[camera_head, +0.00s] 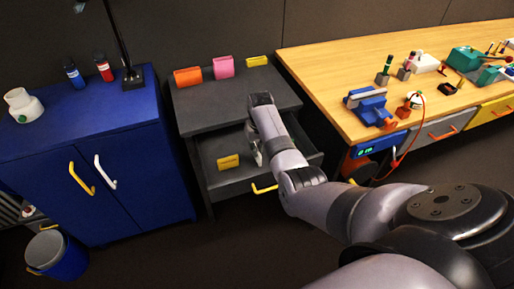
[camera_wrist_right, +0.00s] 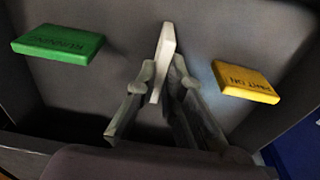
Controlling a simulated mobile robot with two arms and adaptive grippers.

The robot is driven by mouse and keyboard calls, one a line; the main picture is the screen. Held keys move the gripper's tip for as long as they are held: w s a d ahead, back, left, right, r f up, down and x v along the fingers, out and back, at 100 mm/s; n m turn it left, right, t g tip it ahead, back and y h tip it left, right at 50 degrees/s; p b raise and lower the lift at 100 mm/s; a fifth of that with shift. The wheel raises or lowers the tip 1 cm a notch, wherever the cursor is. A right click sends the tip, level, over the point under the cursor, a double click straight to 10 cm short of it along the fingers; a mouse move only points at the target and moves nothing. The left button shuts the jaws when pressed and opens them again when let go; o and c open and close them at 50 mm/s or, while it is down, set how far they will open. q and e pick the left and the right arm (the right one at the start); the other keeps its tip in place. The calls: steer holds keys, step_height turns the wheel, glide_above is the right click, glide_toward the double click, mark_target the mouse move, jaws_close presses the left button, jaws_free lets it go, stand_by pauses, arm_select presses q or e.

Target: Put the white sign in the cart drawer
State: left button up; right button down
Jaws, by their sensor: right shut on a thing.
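The white sign (camera_wrist_right: 163,60) stands on edge between the fingers of my right gripper (camera_wrist_right: 164,82) in the right wrist view. The gripper is shut on it. In the head view my right gripper (camera_head: 254,142) reaches down over the open cart drawer (camera_head: 235,177), and the sign is mostly hidden there by my arm. The wrist view shows the drawer floor below the sign; I cannot tell whether the sign touches it. My left gripper is not in view.
A yellow sign (camera_head: 229,162) lies in the drawer, right of the white sign in the wrist view; a green sign (camera_wrist_right: 58,44) lies left. A blue cabinet (camera_head: 130,200) stands left, a wooden workbench (camera_head: 330,75) right.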

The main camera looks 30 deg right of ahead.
mark_target(259, 153)
steer(key=shift+f, duration=0.1)
steer(key=c, duration=1.7)
jaws_free()
steer(key=shift+r, duration=0.45)
step_height(259, 153, up, 11)
steer(key=s, duration=0.1)
steer(key=shift+s+a+r+p, duration=0.15)
steer(key=shift+s+r+p, duration=0.1)
steer(key=shift+p, duration=0.2)
steer(key=shift+f, duration=0.1)
